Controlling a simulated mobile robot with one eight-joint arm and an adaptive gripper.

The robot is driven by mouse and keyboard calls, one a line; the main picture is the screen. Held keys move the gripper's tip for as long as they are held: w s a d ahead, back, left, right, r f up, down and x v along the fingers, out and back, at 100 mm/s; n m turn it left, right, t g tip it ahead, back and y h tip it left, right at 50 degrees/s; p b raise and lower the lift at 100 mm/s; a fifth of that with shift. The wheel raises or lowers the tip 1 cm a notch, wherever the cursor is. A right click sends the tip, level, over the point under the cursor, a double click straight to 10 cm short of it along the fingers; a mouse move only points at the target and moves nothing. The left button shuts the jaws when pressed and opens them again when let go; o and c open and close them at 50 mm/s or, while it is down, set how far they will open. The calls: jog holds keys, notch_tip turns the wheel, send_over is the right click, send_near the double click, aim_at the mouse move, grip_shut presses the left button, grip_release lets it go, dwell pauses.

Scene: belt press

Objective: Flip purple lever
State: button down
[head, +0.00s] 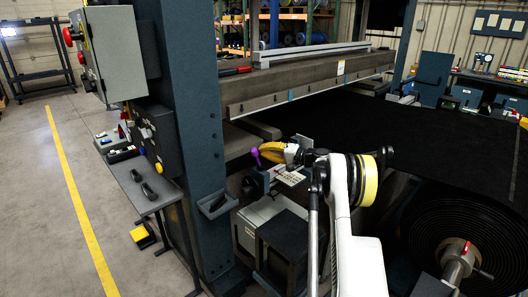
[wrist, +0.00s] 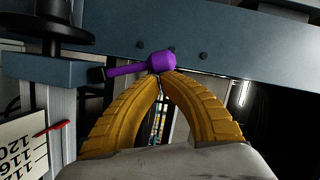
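The purple lever (wrist: 161,64) has a round knob and a short shaft that runs left to a blue-grey bracket in the wrist view. In the head view the purple lever (head: 256,157) shows just left of my fingers. My gripper (wrist: 159,78) has two yellow ribbed fingers whose tips come together right at the lower side of the knob. It looks shut, with the knob beyond the tips and not between them. Whether the tips touch the knob, I cannot tell. My gripper (head: 261,151) also shows in the head view, beside the press frame.
A blue-grey beam (wrist: 240,60) crosses behind the knob. A white scale plate (wrist: 22,145) with a red pointer sits at the lower left. A dark blue post (head: 200,130) stands left of my arm. A black roll (head: 460,225) lies to the right.

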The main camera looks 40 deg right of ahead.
jog(key=shift+a+n, duration=0.5)
jog(key=s+a+f+n+g+h+b, duration=0.1)
jog(key=a+f+n+h+b, duration=0.3)
jog(key=a+n, duration=0.3)
jog(key=shift+a+f+n+b, duration=0.15)
jog(key=shift+f+n+b, duration=0.15)
jog(key=shift+f+n, duration=0.5)
jog(key=shift+f, duration=0.2)
jog(key=shift+s, duration=0.1)
dwell(0.5)
jog(key=v, duration=1.2)
jog(key=shift+a+r, duration=0.1)
jog(key=shift+a, duration=0.05)
